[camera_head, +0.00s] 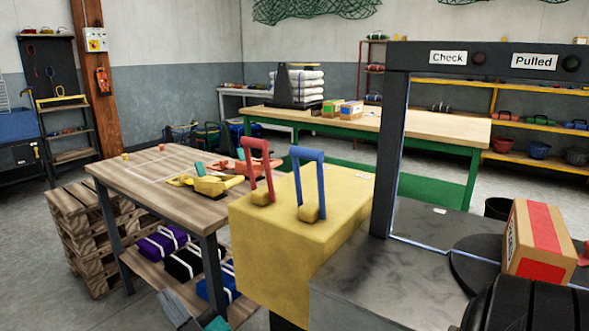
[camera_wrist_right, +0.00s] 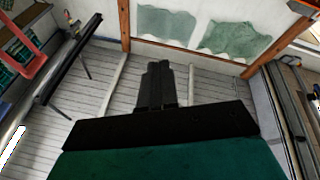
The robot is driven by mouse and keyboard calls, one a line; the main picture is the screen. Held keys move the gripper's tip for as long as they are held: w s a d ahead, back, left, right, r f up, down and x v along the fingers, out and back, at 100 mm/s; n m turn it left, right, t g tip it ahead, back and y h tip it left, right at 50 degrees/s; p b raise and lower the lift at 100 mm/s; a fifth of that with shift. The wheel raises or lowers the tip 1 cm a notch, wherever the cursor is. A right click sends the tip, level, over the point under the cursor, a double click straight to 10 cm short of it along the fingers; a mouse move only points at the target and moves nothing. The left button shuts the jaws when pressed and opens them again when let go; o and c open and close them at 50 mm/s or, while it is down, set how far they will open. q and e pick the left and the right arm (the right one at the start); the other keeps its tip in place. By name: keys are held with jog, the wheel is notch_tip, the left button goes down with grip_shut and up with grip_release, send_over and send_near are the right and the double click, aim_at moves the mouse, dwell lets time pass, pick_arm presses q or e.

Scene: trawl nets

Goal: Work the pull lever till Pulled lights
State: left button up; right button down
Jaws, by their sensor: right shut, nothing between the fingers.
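A yellow housing (camera_head: 290,235) carries two upright levers, a red one (camera_head: 262,172) on the left and a blue one (camera_head: 309,183) on the right. No label shows on either lever. A dark overhead beam bears a Check sign (camera_head: 448,58) with a dark red lamp (camera_head: 478,58), and a Pulled sign (camera_head: 534,62) with a dark green lamp (camera_head: 570,64). Both lamps look unlit. My right gripper (camera_wrist_right: 158,70) is shut and empty in the right wrist view. No lever shows near its fingers there.
A dark post (camera_head: 391,150) rises beside the housing. A cardboard box with red tape (camera_head: 539,240) stands on a dark round plate at right. A wooden table (camera_head: 140,170) with tools stands left of the housing. A green-framed bench (camera_head: 440,125) stands behind.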

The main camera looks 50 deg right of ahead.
jog(key=d+r+m+g+h, duration=1)
jog(key=d+r+m+h, duration=0.45)
jog(key=h, duration=0.95)
pick_arm(q)
jog(key=shift+s+f, duration=0.25)
jog(key=shift+s, duration=0.2)
pick_arm(e)
jog(key=s+m+g, duration=0.1)
jog(key=m+g, duration=0.1)
jog(key=g, duration=0.1)
jog(key=s+d+f+m+g, duration=0.1)
jog(key=m+g, duration=0.1)
jog(key=g, duration=0.1)
jog(key=s+d+f+m+g+h, duration=0.1)
jog(key=m+g, duration=0.1)
jog(key=g, duration=0.1)
jog(key=shift+s+m, duration=0.1)
jog(key=shift+m, duration=0.15)
jog(key=shift+r, duration=0.2)
